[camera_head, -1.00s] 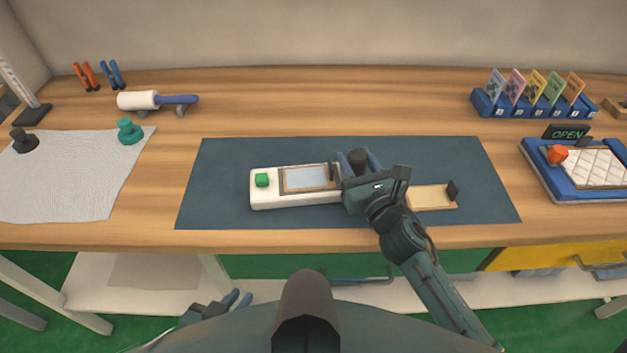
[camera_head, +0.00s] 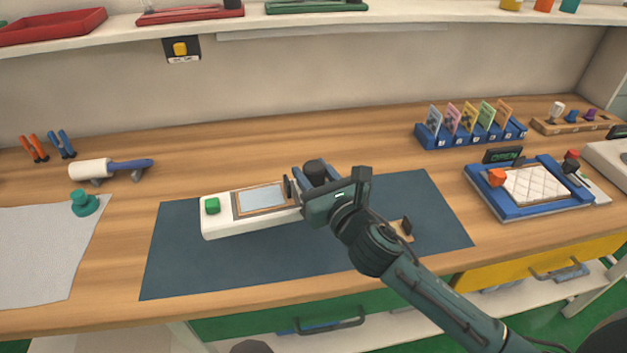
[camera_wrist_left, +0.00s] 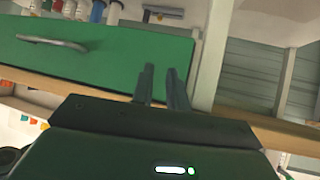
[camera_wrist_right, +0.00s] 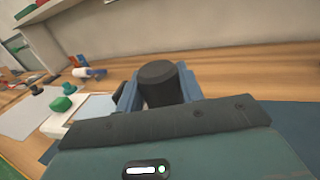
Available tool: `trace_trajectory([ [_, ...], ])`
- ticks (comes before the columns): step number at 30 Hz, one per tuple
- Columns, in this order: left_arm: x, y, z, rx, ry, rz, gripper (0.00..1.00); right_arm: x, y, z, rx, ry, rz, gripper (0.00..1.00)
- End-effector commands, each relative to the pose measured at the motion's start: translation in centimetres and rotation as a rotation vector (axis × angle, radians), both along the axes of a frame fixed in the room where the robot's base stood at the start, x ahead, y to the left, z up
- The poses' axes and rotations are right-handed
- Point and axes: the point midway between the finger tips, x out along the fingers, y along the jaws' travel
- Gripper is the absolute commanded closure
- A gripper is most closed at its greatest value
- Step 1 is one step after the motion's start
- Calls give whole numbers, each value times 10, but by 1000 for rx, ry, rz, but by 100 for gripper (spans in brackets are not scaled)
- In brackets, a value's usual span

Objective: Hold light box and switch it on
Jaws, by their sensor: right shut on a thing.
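The light box (camera_head: 222,224) is a long white box lying on the dark blue mat. It has a green button (camera_head: 212,206) at its left end and a pale framed panel (camera_head: 262,197) on top. My right gripper (camera_head: 315,176) is shut on a black round handle (camera_wrist_right: 160,82) at the box's right end, which the gripper partly hides. The green button also shows in the right wrist view (camera_wrist_right: 61,104). My left gripper (camera_wrist_left: 160,86) is below the worktop near a green drawer, empty, its fingers a small gap apart. It is out of the head view.
The mat (camera_head: 190,270) is clear in front of the box. A small tan frame (camera_head: 401,230) lies partly behind my right arm. A blue tray (camera_head: 515,207), card rack (camera_head: 470,136), roller (camera_head: 110,169) and grey cloth (camera_head: 45,250) stand around. A shelf (camera_head: 220,22) is above.

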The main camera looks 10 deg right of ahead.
Motion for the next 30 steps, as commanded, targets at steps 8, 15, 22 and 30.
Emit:
trace_trajectory([
  [8, 2, -1, 1, -4, -4, 1, 84, 0, 0, 1, 3, -3, 1, 100],
  [15, 3, -4, 0, -8, -12, -6, 84, 0, 0, -5, 3, -3, 1, 100],
  [22, 4, -6, 2, -9, -29, -21, 84, 0, 0, -12, 2, -4, 1, 100],
  [30, 4, -7, -1, -9, -33, -27, 84, 0, 0, -20, 3, -3, 1, 100],
])
